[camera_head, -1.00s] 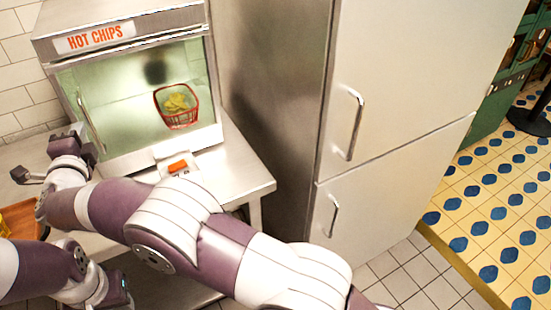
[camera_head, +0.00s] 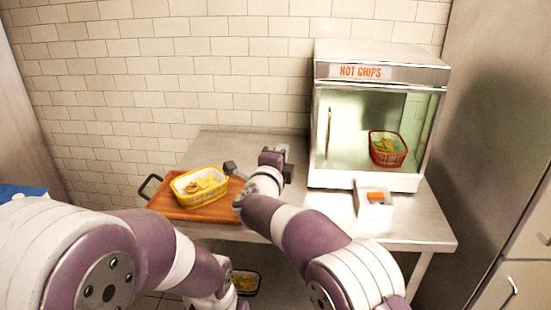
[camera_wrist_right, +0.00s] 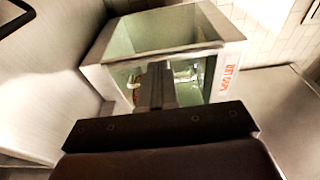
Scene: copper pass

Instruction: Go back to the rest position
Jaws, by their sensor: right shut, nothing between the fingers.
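My right gripper (camera_head: 275,160) is in the head view, above the counter between the orange tray and the hot chips cabinet. It is shut and empty. In the right wrist view its dark jaws (camera_wrist_right: 155,86) point toward the cabinet (camera_wrist_right: 165,35). My right arm reaches up from the bottom middle. My left arm comes in from the left and bends down to the bottom edge; its gripper does not show.
The hot chips cabinet (camera_head: 382,74) holds a red basket (camera_head: 388,149) with chips. A yellow basket (camera_head: 199,186) with chips stands on the orange tray (camera_head: 190,215). A box with an orange switch (camera_head: 375,197) sits before the cabinet. Another chips basket (camera_head: 246,283) is below the counter (camera_head: 425,222).

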